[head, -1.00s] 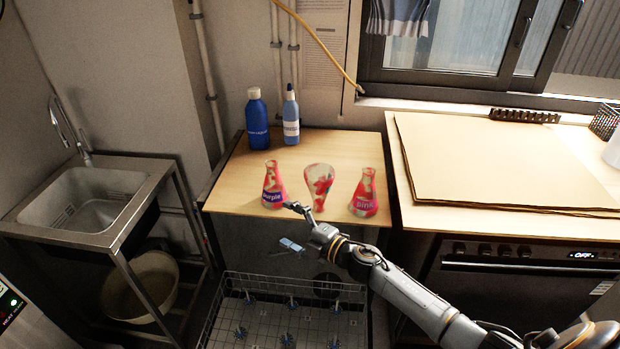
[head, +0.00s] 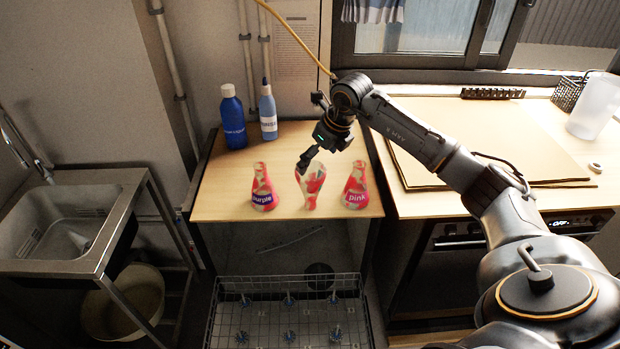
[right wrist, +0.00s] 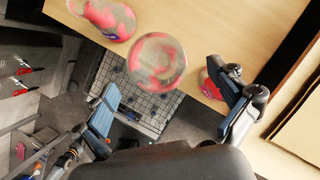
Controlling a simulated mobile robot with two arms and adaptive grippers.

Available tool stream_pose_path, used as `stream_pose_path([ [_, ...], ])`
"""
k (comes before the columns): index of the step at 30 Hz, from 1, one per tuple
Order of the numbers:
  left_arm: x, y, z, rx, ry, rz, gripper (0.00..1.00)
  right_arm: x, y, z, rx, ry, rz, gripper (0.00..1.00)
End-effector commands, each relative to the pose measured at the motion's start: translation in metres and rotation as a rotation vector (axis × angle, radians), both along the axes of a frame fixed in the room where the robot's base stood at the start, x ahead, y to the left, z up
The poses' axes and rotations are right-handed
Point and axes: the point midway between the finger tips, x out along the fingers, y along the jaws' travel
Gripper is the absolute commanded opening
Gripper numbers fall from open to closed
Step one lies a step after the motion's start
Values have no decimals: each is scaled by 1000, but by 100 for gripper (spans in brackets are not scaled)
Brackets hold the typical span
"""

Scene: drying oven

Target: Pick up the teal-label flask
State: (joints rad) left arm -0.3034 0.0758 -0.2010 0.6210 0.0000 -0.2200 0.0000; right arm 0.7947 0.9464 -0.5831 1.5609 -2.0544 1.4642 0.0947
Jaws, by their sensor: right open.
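Three flasks with red patches stand in a row on the wooden worktop. The left one has a purple label (head: 262,190) and the right one a pink label (head: 356,188). The middle flask (head: 310,192) looks wider at its top than below; no teal label shows on any flask. My right gripper (head: 311,134) is open above and just behind the middle flask, one finger near its top. In the right wrist view, the middle flask's round outline (right wrist: 157,62) lies ahead between the spread fingers (right wrist: 170,106), with nothing gripped. My left gripper is out of view.
A blue bottle (head: 233,120) and a light-blue bottle (head: 267,112) stand at the back left. A wire rack (head: 285,318) is below the worktop's front edge. A sink (head: 62,235) is at left; boards (head: 405,165) lie on the right counter.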

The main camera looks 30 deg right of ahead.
Motion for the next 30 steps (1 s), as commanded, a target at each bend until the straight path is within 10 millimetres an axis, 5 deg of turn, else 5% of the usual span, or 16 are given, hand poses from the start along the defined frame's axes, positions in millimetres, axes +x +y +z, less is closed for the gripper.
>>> stream_pose_path([
  [19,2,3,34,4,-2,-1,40,27,12,-72,5,1,0,97],
  [28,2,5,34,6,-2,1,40,29,12,-81,2,-2,2,97],
  [30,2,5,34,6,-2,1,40,29,12,-81,2,-2,2,86],
])
